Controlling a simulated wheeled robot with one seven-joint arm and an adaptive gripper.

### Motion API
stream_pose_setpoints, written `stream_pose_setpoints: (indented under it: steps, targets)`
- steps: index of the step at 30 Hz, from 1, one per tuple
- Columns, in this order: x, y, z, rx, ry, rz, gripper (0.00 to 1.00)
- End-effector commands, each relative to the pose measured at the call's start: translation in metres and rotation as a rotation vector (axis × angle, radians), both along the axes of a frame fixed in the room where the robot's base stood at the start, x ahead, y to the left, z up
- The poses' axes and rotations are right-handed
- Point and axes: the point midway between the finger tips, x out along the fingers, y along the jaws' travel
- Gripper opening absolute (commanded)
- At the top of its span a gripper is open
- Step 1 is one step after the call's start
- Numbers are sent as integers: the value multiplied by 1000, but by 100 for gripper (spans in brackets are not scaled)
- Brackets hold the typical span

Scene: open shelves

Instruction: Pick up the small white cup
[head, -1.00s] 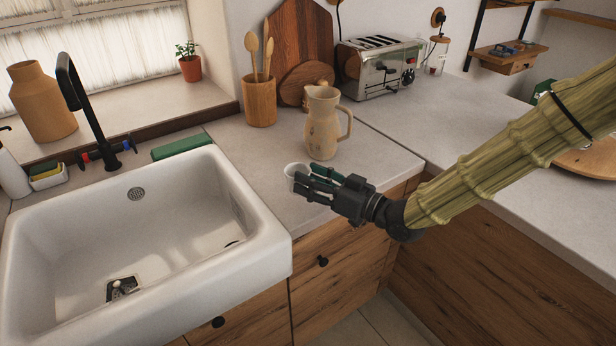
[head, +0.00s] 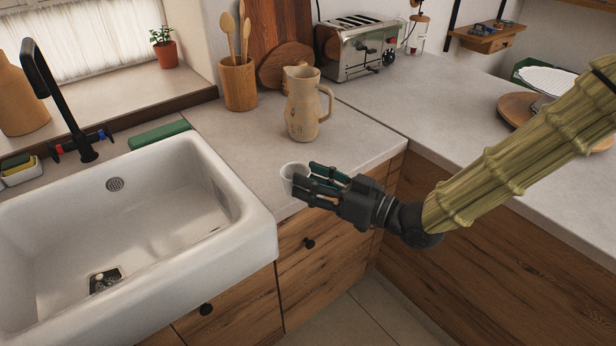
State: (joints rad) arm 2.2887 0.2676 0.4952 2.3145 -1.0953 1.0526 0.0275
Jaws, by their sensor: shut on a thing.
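The small white cup (head: 289,174) is at the front edge of the counter, just right of the sink. My gripper (head: 312,180) comes in from the right and is shut on the cup. The dark fingers cover the cup's right and lower side, so its base is hidden. I cannot tell whether the cup still touches the counter.
A beige pitcher (head: 303,108) stands behind the cup. A wooden utensil holder (head: 239,84) and a toaster (head: 356,48) stand farther back. The white sink (head: 262,232) is close on the left. The counter (head: 245,140) between cup and utensil holder is clear.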

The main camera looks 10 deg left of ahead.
Motion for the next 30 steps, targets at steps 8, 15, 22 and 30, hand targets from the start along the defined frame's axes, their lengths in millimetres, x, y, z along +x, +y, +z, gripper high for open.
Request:
stream_pose_setpoints:
  steps: [8, 15, 22, 30]
  targets:
    - [-11, -10, 2, 0, 0, -1, 7]
    - [-17, -15, 2, 0, 0, -1, 7]
    - [-19, -17, 3, 1, 0, -1, 7]
    - [-20, -17, 3, 1, 0, -1, 7]
